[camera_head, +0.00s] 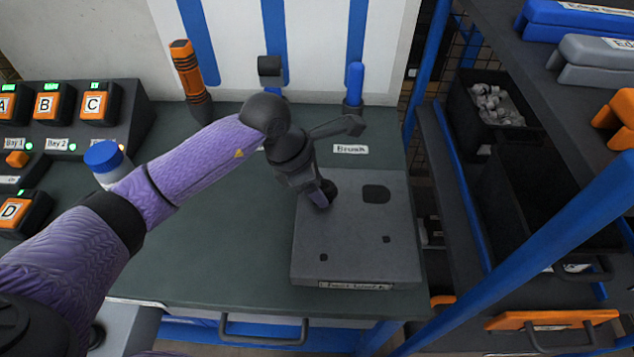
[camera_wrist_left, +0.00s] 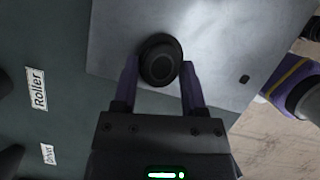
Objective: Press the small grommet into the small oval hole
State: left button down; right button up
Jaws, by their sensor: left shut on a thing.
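My left gripper (camera_head: 322,198) is low over the upper left part of a grey panel (camera_head: 345,230). In the left wrist view its fingers (camera_wrist_left: 160,85) are shut on a round black grommet (camera_wrist_left: 160,62), with the panel close behind it. The grommet also shows as a dark edge by the fingertips in the head view (camera_head: 330,187). The panel has a larger rounded hole (camera_head: 376,193) and two small holes (camera_head: 323,257) (camera_head: 386,239). Any hole under the grommet is hidden, and I cannot tell whether the grommet touches the panel.
The panel lies on a dark green bench (camera_head: 220,245). Upright tools, one orange (camera_head: 187,72) and one blue (camera_head: 354,83), stand at the back. A blue-capped bottle (camera_head: 103,157) is behind my left arm. Shelves with a blue post (camera_head: 530,250) stand to the right.

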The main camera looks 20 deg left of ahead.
pick_arm(q)
jog(key=shift+f+b, duration=0.6)
jog(key=shift+f, duration=0.2)
pick_arm(e)
jog(key=shift+s+f, duration=0.1)
jog(key=shift+f, duration=0.55)
